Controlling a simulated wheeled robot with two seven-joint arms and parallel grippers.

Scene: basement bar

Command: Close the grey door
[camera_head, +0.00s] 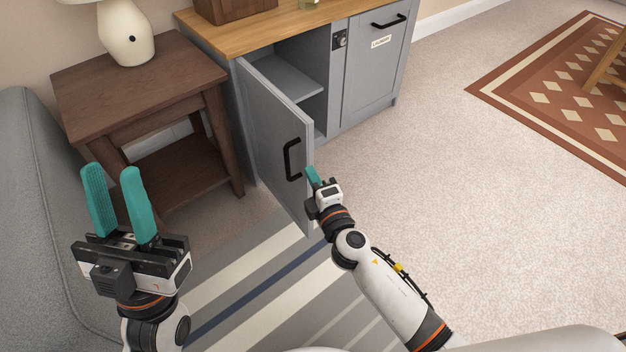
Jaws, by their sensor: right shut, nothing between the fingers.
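The grey door (268,137) of the grey cabinet stands wide open, swung out toward me on its left side. Its black bar handle (291,160) is on the face turned to the left. My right gripper (312,175) is shut and empty, at the door's free edge just right of the handle; I cannot tell whether it touches the door. My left gripper (115,180) is open and empty, upright in front of the side table, apart from the door.
The cabinet's inside shows a grey shelf (287,78). A second cabinet door (374,55) on the right is closed. A brown side table (130,85) with a lamp (126,35) stands at left beside a grey sofa (45,220). Carpet (480,230) on the right is clear.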

